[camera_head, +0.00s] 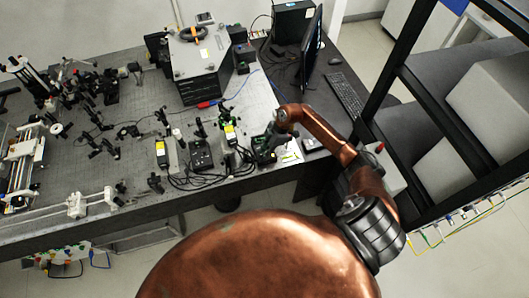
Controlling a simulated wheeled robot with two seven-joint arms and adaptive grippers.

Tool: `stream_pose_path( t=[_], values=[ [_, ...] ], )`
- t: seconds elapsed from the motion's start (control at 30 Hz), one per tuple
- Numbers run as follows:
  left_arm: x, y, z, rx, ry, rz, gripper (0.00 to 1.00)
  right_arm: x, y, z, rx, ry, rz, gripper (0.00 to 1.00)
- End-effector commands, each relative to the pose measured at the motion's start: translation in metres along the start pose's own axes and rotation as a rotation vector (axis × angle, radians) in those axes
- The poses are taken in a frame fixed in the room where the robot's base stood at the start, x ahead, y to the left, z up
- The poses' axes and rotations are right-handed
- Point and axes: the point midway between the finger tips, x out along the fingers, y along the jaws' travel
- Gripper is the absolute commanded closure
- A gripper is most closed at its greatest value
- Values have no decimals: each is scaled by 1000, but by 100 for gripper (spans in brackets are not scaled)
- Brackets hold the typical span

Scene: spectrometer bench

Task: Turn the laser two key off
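My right gripper (270,143) is over the front edge of the bench, at the end of my copper arm that comes in from the right. It is small and dark in this view, so I cannot tell whether its fingers are open or shut. Just below it is a small dark control box (264,158), partly covered by the gripper. Another black control box (201,155) stands farther left. The laser two key is too small or hidden to make out, and I cannot read which box is laser two. My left gripper is out of view.
A large grey instrument (198,65) stands behind. A monitor (311,48) and keyboard (345,96) are at right. Optics crowd the left of the bench (130,197).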

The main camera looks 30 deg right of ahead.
Motion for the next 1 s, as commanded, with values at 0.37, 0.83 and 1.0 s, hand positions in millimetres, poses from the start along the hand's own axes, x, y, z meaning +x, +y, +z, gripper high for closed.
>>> stream_pose_path(
  t=[0.37, 0.83, 1.0],
  values=[
    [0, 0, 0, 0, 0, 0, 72, 0, 0, 0, 0, 0, 0, 100],
    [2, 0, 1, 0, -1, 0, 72, 0, 0, 0, -10, 0, -5, 100],
    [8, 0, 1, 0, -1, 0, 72, 0, 2, 2, -58, -2, -23, 100]
  ],
)
